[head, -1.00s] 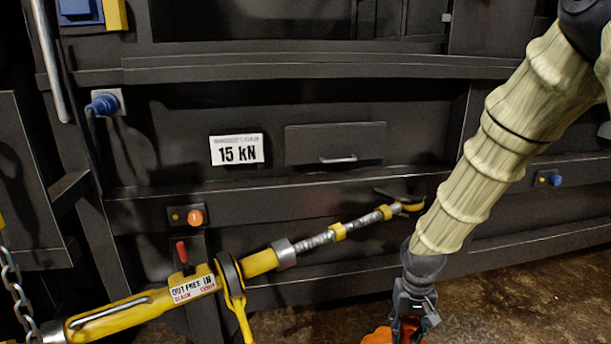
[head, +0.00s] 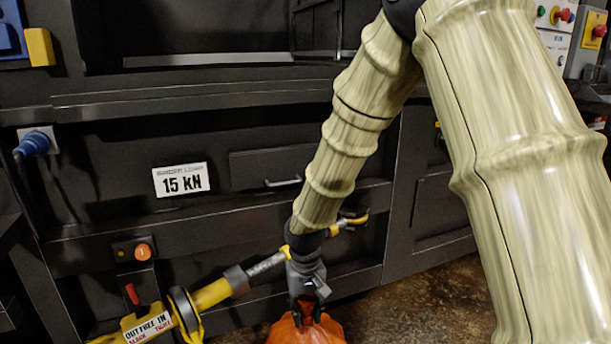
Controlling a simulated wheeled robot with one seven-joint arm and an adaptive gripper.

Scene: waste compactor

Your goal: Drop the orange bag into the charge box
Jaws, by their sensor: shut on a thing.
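The orange bag (head: 308,332) hangs at the bottom edge of the head view, its lower part cut off by the frame. My gripper (head: 308,312) points down and is shut on the top of the bag. The bag is low, in front of the dark compactor front and near the yellow ratchet binder. An open recess (head: 210,28) shows in the upper part of the dark machine, well above my gripper; I cannot tell for certain that it is the charge box.
A yellow ratchet binder (head: 212,294) runs slantwise across the machine front, just left of my gripper. A ledge (head: 200,97) crosses below the recess. A control panel with buttons (head: 556,15) is at the upper right. Bare brown floor (head: 440,295) lies right of the bag.

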